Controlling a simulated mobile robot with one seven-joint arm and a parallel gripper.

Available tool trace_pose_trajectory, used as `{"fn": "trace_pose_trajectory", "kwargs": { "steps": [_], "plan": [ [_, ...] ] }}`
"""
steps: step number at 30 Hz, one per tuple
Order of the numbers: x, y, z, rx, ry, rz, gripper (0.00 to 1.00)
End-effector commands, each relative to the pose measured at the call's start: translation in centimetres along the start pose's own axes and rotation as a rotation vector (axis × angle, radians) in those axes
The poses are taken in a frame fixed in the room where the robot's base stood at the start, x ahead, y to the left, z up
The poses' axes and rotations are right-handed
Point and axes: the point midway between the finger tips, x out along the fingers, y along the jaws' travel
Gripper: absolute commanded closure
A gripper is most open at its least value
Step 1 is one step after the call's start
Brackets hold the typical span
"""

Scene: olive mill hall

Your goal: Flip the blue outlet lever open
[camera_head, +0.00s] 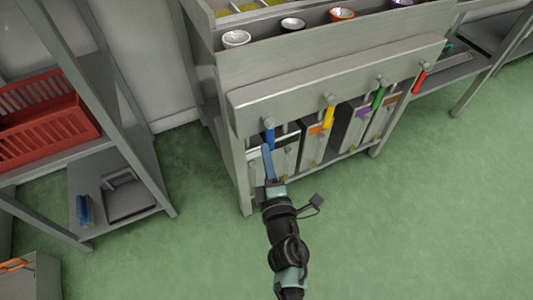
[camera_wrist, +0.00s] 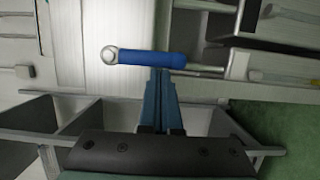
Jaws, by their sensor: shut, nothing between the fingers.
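The blue outlet lever (camera_head: 270,138) hangs down from its pivot on the front panel of the metal bench, at the left end of a row of coloured levers. In the wrist view the blue lever (camera_wrist: 150,58) lies across the picture, with its round metal pivot at the left end. My gripper (camera_head: 267,149) is shut and empty, its fingertips at the lower part of the lever. In the wrist view my gripper's fingertips (camera_wrist: 160,72) are right at the lever's edge; I cannot tell whether they touch it.
Yellow (camera_head: 328,117), green (camera_head: 378,97) and red (camera_head: 420,80) levers hang farther right on the panel. Metal containers stand below it. A shelf rack with a red crate (camera_head: 45,120) stands at the left. The green floor (camera_head: 400,220) in front is clear.

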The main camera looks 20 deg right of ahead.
Motion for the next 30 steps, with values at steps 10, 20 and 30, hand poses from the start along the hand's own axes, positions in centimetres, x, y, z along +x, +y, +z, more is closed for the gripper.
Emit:
{"fn": "trace_pose_trajectory", "kwargs": {
  "steps": [10, 20, 30],
  "plan": [
    [0.05, -0.31, 0.30, -0.071, -0.001, 0.022, 1.00],
    [0.13, -0.28, 0.53, -0.149, -0.001, 0.044, 1.00],
    [0.24, -0.41, 0.88, -0.253, -0.001, 0.073, 1.00]
  ]
}}
